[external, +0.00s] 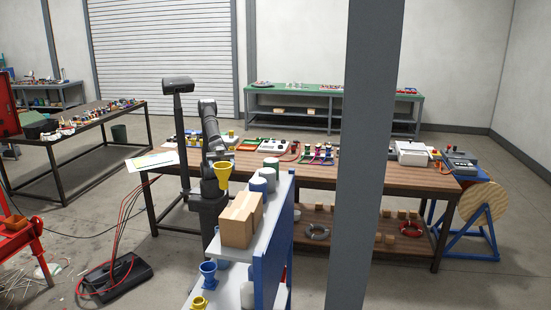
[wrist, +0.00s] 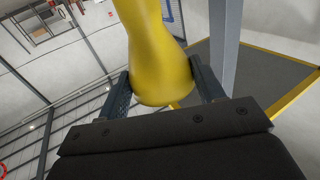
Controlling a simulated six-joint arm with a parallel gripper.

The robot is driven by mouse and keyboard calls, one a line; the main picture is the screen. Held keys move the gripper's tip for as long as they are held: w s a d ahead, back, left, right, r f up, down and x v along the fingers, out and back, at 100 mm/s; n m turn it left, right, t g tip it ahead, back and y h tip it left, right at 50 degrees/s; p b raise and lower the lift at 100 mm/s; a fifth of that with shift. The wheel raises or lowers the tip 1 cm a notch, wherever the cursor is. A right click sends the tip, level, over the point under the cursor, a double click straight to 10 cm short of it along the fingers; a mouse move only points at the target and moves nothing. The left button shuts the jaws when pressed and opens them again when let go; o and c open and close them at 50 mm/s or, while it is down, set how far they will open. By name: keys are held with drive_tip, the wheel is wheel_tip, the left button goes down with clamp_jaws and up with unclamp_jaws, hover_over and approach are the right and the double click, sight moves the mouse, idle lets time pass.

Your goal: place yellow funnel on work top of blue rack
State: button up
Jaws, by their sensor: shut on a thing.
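My gripper (wrist: 162,84) is shut on the yellow funnel (wrist: 150,45), with one dark finger on each side of it in the wrist view. In the external view the yellow funnel (external: 222,172) is held up in the air, wide mouth upward, just left of the blue rack (external: 272,262). My gripper (external: 217,158) there is small and its fingers are hard to make out.
On the rack's lower shelf (external: 228,285) stand a blue funnel (external: 208,271) and another yellow item (external: 198,303). A grey post (external: 362,150) blocks part of the external view. A long wooden workbench (external: 315,178) with tools and devices stands behind the rack.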

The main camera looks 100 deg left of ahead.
drive_tip(key=s+d+f+n+t, duration=0.1)
drive_tip(key=s+d+f, duration=0.2)
drive_tip(key=s+f, duration=0.45)
drive_tip(key=s+d+f+y, duration=0.1)
drive_tip(key=s+d+f, duration=0.35)
drive_tip(key=f, duration=0.65)
drive_tip(key=s+d+f+n+t, duration=0.1)
drive_tip(key=s+d+f, duration=0.2)
drive_tip(key=s+f, duration=0.5)
drive_tip(key=w+d+f, duration=0.1)
drive_tip(key=w+f, duration=1.1)
drive_tip(key=shift+d, duration=0.3)
drive_tip(key=shift+f, duration=0.1)
drive_tip(key=shift+f, duration=0.5)
drive_tip(key=o, duration=1.1)
drive_tip(key=shift+c, duration=0.2)
drive_tip(key=shift+r, duration=0.1)
